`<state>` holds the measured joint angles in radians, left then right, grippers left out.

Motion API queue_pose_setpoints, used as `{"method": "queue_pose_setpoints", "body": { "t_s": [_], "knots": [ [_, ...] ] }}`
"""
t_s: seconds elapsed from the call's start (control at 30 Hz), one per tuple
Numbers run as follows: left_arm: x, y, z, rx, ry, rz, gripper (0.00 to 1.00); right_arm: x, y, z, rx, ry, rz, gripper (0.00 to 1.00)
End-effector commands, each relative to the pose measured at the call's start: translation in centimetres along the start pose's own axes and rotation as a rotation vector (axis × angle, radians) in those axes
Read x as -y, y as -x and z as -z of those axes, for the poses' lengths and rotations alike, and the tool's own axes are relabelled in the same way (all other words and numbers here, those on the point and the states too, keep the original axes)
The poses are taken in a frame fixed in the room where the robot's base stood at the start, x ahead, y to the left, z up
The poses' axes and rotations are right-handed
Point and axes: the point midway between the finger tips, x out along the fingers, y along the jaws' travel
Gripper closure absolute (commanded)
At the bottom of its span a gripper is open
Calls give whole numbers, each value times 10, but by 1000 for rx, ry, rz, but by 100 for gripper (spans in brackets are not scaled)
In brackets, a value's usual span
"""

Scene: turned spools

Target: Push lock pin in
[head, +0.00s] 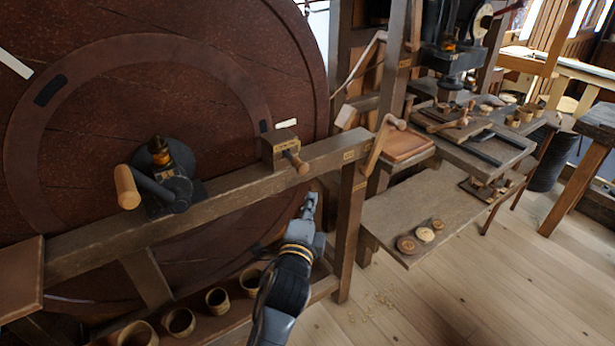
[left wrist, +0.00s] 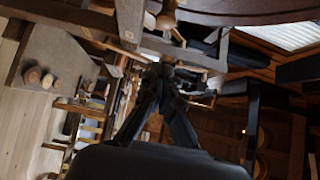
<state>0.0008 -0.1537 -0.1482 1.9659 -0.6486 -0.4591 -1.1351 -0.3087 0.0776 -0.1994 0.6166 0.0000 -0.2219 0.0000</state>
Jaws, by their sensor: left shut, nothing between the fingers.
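The lock pin (head: 296,162) is a turned wooden peg. It sticks out toward me from a small wooden block (head: 279,149) on top of the long beam (head: 228,194), in front of the big dark red wheel (head: 215,60). My left gripper (head: 310,199) is shut and empty, below and slightly right of the pin and apart from it. In the left wrist view its fingers (left wrist: 163,72) meet at the tips, and a wooden knob, probably the pin (left wrist: 166,18), shows beyond them near the top. How deep the pin sits is hidden. My right gripper is out of view.
A crank with a wooden handle (head: 127,187) is mounted left on the beam. Several wooden cups (head: 180,321) stand on a low shelf. A wooden lever (head: 378,143) is right of the beam's end.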

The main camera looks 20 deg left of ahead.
Motion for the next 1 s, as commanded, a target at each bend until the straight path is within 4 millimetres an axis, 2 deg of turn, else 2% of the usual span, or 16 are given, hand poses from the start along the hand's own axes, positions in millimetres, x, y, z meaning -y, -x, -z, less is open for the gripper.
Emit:
{"method": "queue_pose_setpoints", "body": {
  "t_s": [0.03,0.2,0.27,0.4,0.6,1.0],
  "knots": [
    [4,-12,0,0,2,1,100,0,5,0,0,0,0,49],
    [2,-49,0,0,2,-1,100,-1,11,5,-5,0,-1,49],
    [2,-60,1,-1,3,0,100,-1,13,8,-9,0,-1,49],
    [2,-74,-17,-1,1,-1,100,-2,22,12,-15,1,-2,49],
    [0,-84,-27,-1,3,0,100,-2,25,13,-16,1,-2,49],
    [0,-86,-29,-1,2,0,100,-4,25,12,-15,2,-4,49]
  ]
}}
